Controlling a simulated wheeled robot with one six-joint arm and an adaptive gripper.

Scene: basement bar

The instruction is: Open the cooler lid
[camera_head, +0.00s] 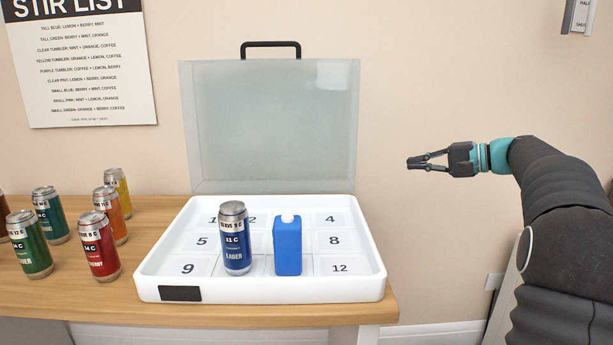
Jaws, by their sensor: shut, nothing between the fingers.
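The cooler is a white tray-like box (165,262) on the wooden counter, with numbered cells inside. Its clear, greyish lid (270,125) stands upright at the back edge, raised open, with a black handle (270,44) on top. A blue lager can (236,245) and a blue carton with a white cap (288,248) stand inside the cooler. My gripper (410,162) is at the right, in the air to the right of the lid and apart from it. It points left, its fingers are shut, and nothing is between them.
Several cans, among them a red can (99,247) and a green can (30,246), stand on the counter (100,288) left of the cooler. A printed list (80,75) hangs on the wall. The space between my gripper and the lid is clear.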

